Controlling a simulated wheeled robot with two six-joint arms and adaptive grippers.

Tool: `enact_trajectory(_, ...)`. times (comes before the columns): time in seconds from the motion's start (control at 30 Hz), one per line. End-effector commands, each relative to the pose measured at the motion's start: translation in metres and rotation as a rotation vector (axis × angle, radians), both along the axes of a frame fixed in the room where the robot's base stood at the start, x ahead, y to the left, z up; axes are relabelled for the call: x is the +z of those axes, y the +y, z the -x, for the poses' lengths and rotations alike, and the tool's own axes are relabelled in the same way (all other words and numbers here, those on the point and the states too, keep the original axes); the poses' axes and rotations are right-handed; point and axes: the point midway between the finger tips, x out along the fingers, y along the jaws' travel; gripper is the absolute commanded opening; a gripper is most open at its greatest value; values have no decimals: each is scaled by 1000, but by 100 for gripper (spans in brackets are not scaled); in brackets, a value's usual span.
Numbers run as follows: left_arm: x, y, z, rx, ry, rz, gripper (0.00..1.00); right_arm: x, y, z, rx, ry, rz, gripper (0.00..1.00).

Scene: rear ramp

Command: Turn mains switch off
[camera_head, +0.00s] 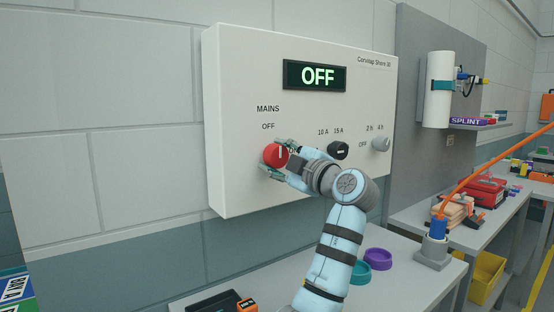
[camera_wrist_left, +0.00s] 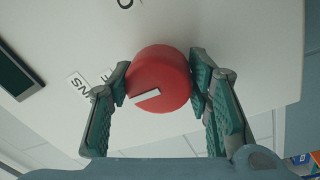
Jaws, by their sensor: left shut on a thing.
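The red mains switch knob (camera_head: 275,155) is on the white control box (camera_head: 235,85) on the wall, below the words MAINS and OFF. The box's display (camera_head: 315,76) reads OFF in bright letters. My left gripper (camera_head: 283,160) is at the knob, its fingers on either side of it. In the left wrist view the red knob (camera_wrist_left: 158,80) sits between the two teal-padded fingers (camera_wrist_left: 160,90), and its white mark shows on the front face. In the head view the mark looks close to upright, toward OFF. My right gripper is in neither view.
A bench (camera_head: 400,262) below holds a teal bowl (camera_head: 360,272) and a purple bowl (camera_head: 378,259). A grey panel (camera_head: 410,75) stands to the right.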

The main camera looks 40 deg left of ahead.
Motion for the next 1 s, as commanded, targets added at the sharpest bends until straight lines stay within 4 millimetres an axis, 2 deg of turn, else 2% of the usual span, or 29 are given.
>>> enact_trajectory(0.5, 1, 0, 0, -1, -20, 6, 17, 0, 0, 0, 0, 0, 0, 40)
enact_trajectory(0.53, 1, 0, 0, -1, -20, 6, 50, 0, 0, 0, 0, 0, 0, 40)
enact_trajectory(0.63, 0, 0, 0, -1, -19, 5, 66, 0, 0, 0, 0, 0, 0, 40)
enact_trajectory(1.0, 0, -6, 1, -1, -18, 5, 66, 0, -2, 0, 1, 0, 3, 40)
